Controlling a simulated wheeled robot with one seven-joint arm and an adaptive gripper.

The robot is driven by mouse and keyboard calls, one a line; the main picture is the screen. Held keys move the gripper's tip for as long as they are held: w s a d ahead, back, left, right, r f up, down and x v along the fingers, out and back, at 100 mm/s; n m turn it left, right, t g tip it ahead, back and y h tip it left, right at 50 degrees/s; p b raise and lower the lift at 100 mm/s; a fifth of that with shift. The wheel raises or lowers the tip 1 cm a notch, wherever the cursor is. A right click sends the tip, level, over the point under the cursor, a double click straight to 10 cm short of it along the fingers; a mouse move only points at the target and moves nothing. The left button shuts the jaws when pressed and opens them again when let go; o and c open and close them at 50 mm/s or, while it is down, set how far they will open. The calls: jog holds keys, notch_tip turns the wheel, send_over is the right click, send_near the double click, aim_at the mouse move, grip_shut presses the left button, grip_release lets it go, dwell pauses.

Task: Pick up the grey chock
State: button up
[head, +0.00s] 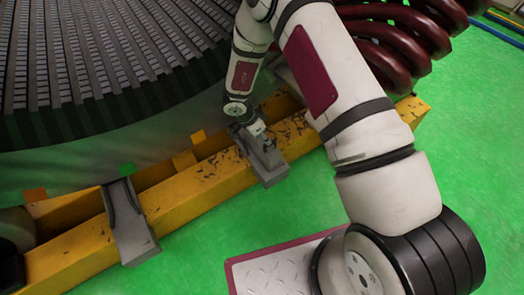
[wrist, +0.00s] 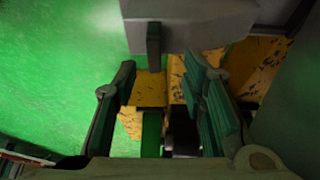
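One grey chock (head: 268,165) lies across the yellow beam in the head view, with its block end towards the floor. My gripper (head: 258,136) is just above this chock, and its fingers partly hide the top. In the wrist view the chock (wrist: 195,22) fills the top, with a short dark upright bar (wrist: 153,46) on it. My gripper (wrist: 159,72) is open there, its two dark green fingers apart. The bar stands just beyond the gap between the fingertips; I cannot tell whether anything touches. A second grey chock (head: 132,228) lies on the beam at the lower left.
The yellow beam (head: 185,200) runs diagonally below the large dark slotted stator (head: 110,60). Dark red coils (head: 400,35) are at the top right, behind my arm. Small orange and green blocks sit along the stator's lower edge. The green floor (head: 230,225) is open in front.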

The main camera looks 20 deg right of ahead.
aim_at(270, 157)
jog(key=shift+x, duration=0.8)
jog(key=b+x, duration=0.2)
jog(key=x, duration=0.1)
jog(key=b+x, duration=0.1)
jog(key=shift+s+d+f, duration=0.1)
jog(key=shift+s+d, duration=0.2)
jog(key=shift+w+d+f+b, duration=0.1)
jog(key=shift+d+f+b, duration=0.05)
jog(key=shift+f+b, duration=0.2)
grip_shut()
